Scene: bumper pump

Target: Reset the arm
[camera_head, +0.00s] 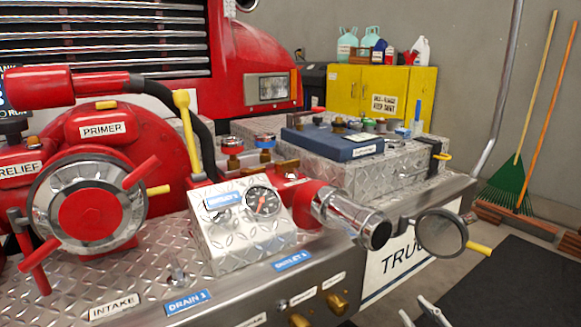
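My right gripper (416,312) shows at the bottom edge, right of centre. Its two grey finger parts stand apart with a gap between them, and nothing shows in the gap. The rest of it and its arm are cut off by the frame. It appears in front of the dark floor area, below the round outlet cap. My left gripper and arm are not in view.
The red fire-truck pump (85,215) and its diamond-plate bumper fill the left and middle. A chrome outlet (350,218) and hanging cap (440,235) project at right. A yellow cabinet (383,98) and broom (510,180) stand behind. The dark mat (515,285) is bare.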

